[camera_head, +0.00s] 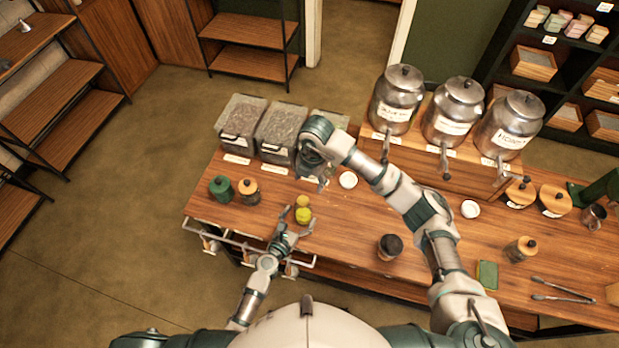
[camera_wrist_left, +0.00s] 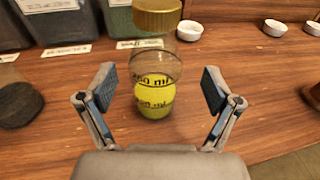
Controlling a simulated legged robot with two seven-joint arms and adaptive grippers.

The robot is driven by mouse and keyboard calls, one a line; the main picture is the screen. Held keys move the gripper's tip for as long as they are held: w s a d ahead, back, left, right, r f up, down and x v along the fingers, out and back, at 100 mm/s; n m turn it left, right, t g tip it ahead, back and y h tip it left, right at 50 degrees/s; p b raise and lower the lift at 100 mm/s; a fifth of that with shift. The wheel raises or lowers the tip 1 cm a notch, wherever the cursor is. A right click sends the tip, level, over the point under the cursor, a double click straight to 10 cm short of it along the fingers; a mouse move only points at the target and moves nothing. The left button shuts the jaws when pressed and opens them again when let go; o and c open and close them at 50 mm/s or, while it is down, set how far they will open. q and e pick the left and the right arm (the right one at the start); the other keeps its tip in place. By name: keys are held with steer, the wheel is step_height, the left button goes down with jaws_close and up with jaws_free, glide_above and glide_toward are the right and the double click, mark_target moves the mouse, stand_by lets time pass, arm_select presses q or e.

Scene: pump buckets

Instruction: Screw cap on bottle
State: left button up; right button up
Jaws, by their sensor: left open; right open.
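A clear bottle (camera_wrist_left: 155,70) with yellow-green contents in its lower part and "250 ml" marks stands upright on the wooden counter. It also shows in the head view (camera_head: 304,215). A gold cap (camera_wrist_left: 157,16) sits at the top of the bottle; I cannot tell whether it is threaded on. The cap also shows in the head view (camera_head: 302,201). My left gripper (camera_head: 298,222) is open, its fingers on either side of the bottle and apart from it. My right gripper (camera_head: 320,176) is open above the counter, behind the bottle, near the grey bins; its fingers are partly hidden.
Several lidded grey bins (camera_head: 280,125) stand behind. Small white bowls (camera_head: 348,180), a dark-lidded jar (camera_head: 389,246), tongs (camera_head: 563,292) and metal dispensers (camera_head: 453,112) are to the right. The counter's front edge has a rail.

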arm_select(q)
steer(key=v, duration=0.9)
steer(key=shift+s+a, duration=0.15)
